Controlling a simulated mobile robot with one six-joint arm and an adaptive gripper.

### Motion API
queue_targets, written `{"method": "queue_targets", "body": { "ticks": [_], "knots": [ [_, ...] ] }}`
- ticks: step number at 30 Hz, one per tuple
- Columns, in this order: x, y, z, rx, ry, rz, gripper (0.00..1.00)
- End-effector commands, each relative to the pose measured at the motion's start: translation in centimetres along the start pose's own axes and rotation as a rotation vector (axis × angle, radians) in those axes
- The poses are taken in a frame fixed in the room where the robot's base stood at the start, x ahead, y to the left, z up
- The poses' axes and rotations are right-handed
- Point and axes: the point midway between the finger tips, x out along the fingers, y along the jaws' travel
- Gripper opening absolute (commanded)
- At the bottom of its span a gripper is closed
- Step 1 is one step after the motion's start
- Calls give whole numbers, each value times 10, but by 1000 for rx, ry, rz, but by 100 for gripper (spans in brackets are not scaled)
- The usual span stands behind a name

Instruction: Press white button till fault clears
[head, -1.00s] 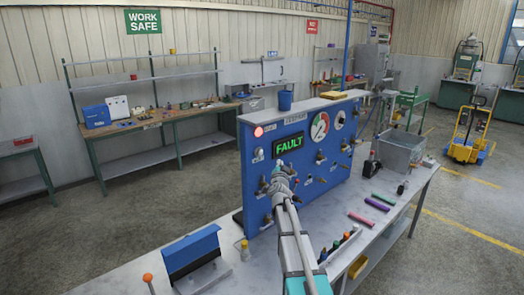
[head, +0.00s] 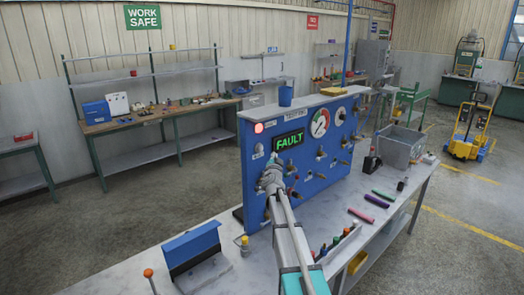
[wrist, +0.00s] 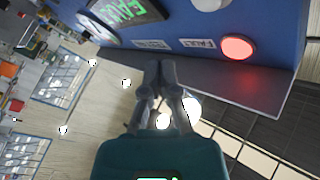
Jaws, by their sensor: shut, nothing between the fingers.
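The blue panel (head: 330,150) carries a green FAULT display (head: 289,139) and a lit red lamp (head: 258,127) at its upper left. A small white button (head: 258,150) sits below the lamp. In the wrist view the white button (wrist: 208,4) is cut by the top edge, near the glowing red lamp (wrist: 237,47). The display (wrist: 128,10) shows at the top left. My gripper (head: 271,164) is shut and empty, in front of the panel just below and right of the button. Its fingertips (wrist: 161,68) appear apart from the button.
Several knobs and fittings stick out of the panel right of my gripper. Two gauges (head: 319,122) sit at its upper right.

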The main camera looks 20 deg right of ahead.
Motion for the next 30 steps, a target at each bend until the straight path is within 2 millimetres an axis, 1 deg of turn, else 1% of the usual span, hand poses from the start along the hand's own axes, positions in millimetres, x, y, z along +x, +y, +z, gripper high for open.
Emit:
{"method": "queue_targets", "body": {
  "ticks": [1,6,13,19,30],
  "knots": [
    [6,-3,4,1,0,-1,0],
    [19,-12,12,0,0,-1,0],
    [32,-22,22,0,-1,-1,0],
    [36,-26,26,0,0,1,0],
    [37,-27,27,0,0,0,0]
  ]
}}
